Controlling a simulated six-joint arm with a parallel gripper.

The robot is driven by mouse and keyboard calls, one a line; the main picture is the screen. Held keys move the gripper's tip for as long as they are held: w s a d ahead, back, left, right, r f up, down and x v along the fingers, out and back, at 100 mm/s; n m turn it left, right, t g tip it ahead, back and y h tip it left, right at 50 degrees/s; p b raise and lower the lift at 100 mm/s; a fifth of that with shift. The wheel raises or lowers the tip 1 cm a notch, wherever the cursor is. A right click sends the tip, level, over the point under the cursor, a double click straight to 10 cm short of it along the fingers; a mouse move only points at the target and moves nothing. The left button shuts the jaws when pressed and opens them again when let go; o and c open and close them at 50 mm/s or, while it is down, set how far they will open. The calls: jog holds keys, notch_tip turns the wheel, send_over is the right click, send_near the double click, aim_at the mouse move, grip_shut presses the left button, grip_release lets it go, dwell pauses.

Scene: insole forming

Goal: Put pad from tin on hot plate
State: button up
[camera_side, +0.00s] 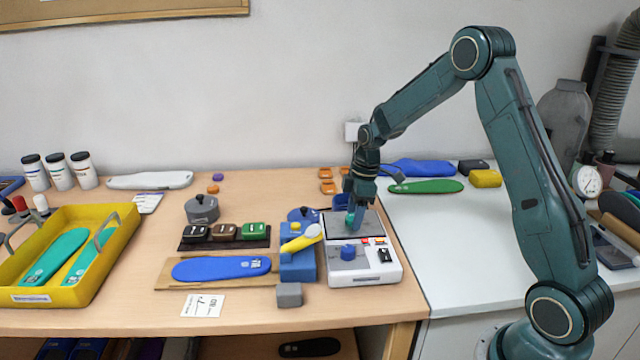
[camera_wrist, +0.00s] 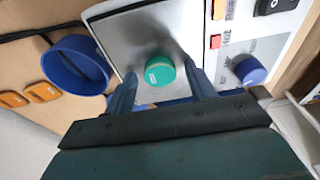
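A small round teal pad (camera_wrist: 160,71) with a pale label lies on the grey metal surface of the hot plate (camera_wrist: 128,32). In the side view the pad (camera_side: 350,219) is partly hidden by my gripper (camera_side: 356,214), which is low over the hot plate (camera_side: 334,226). In the wrist view my gripper (camera_wrist: 162,72) has its two blue fingers apart, one on either side of the pad, with a visible gap to each. The round blue tin (camera_wrist: 76,62) stands beside the hot plate, open and seemingly empty; it also shows behind the plate in the side view (camera_side: 341,201).
The hot plate's blue knob (camera_side: 348,252) and red button (camera_wrist: 216,42) are close to my gripper. A blue block (camera_side: 298,266) with a yellow-handled tool (camera_side: 303,238) stands left of the plate. Orange pieces (camera_wrist: 41,92) lie near the tin. A blue insole (camera_side: 221,268) lies on a board.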

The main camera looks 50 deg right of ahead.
jog(key=shift+r, duration=0.15)
notch_tip(320, 180, up, 12)
jog(key=s+d, duration=0.1)
jog(key=shift+s, duration=0.15)
dwell(0.6)
jog(key=shift+d, duration=0.1)
dwell(0.4)
jog(key=s+a+r+m+t+h, duration=0.15)
jog(key=s+a+r+m, duration=0.25)
jog(key=s+a+r, duration=0.65)
jog(key=s+a+f+m+t, duration=0.1)
jog(key=s+a+m, duration=0.1)
jog(key=s, duration=0.6)
jog(key=s+a+f+m+t, duration=0.2)
jog(key=s+a+m, duration=0.1)
jog(key=s, duration=0.4)
jog(key=shift+s+a, duration=0.35)
jog(key=shift+a, duration=0.25)
